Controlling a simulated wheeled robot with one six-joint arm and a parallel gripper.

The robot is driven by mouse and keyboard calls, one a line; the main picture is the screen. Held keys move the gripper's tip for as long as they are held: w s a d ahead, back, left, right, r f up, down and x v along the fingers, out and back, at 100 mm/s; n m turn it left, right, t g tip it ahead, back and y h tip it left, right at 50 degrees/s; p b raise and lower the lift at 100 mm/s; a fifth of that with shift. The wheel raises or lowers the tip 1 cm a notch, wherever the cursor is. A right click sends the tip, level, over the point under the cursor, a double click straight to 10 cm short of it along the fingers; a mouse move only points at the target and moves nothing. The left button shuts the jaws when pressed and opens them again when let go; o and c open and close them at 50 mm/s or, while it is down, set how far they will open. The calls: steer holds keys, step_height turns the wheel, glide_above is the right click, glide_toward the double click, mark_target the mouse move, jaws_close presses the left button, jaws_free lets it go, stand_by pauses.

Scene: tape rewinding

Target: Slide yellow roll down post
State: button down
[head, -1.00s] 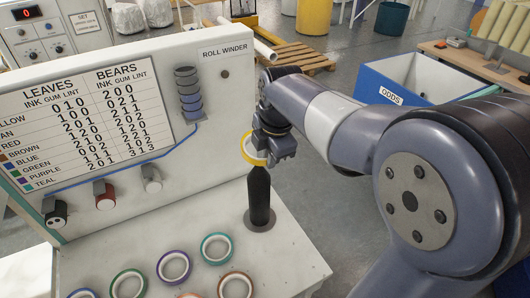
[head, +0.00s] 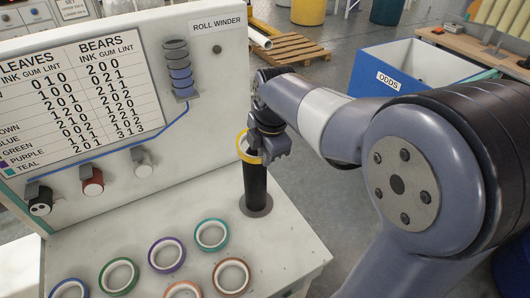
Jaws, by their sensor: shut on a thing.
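The yellow roll (head: 241,150) is held tilted at the top of the black post (head: 256,187). My gripper (head: 260,155) is shut on the roll's right side. The post stands upright on a round grey base (head: 256,206) on the white bench. The roll overlaps the post's upper end in the picture. The gripper hides part of the roll and the post's tip, so I cannot tell for sure whether the roll is around the post.
Several other rolls lie on the bench, among them a teal one (head: 211,235), a purple one (head: 167,255) and a brown one (head: 231,276). The ROLL WINDER panel (head: 216,50) stands behind. A blue ODDS bin (head: 400,85) is at the back right.

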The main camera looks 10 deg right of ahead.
steer(key=c, duration=1.4)
jaws_free()
steer(key=shift+r, duration=0.15)
step_height(320, 180, up, 10)
steer(key=s, duration=0.2)
steer(key=shift+d+r+b, duration=0.2)
steer(key=shift+d+b, duration=0.15)
steer(key=shift+d, duration=0.05)
steer(key=shift+f, duration=0.1)
